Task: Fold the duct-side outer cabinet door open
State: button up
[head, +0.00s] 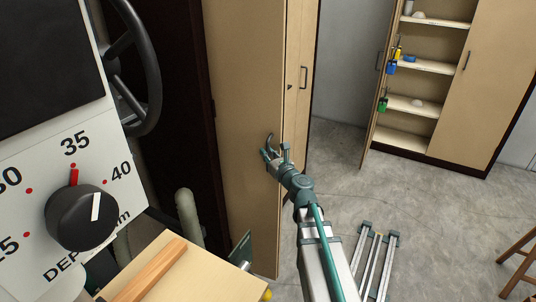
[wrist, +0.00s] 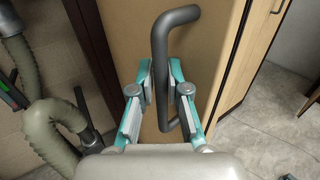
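A tall wooden cabinet door (head: 245,120) stands at the centre of the head view. The same tan panel (wrist: 120,30) fills much of the wrist view. A dark grey bar handle (wrist: 160,60) stands out from the panel. A small part of the handle (head: 270,138) shows at my fingers in the head view. My gripper (wrist: 161,82) is at the handle, with one finger on each side of its straight bar. The fingers look open around it with narrow gaps; firm contact cannot be made out.
A machine panel with a dial (head: 82,215) and a handwheel (head: 140,75) stand at the left. A flexible duct (wrist: 50,120) lies left of the door. An open shelf cabinet (head: 425,65) stands behind.

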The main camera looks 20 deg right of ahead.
jog(key=o, duration=0.3)
jog(key=shift+o, duration=0.2)
jog(key=v, duration=0.7)
jog(key=shift+s, duration=0.25)
jog(key=shift+n, duration=0.3)
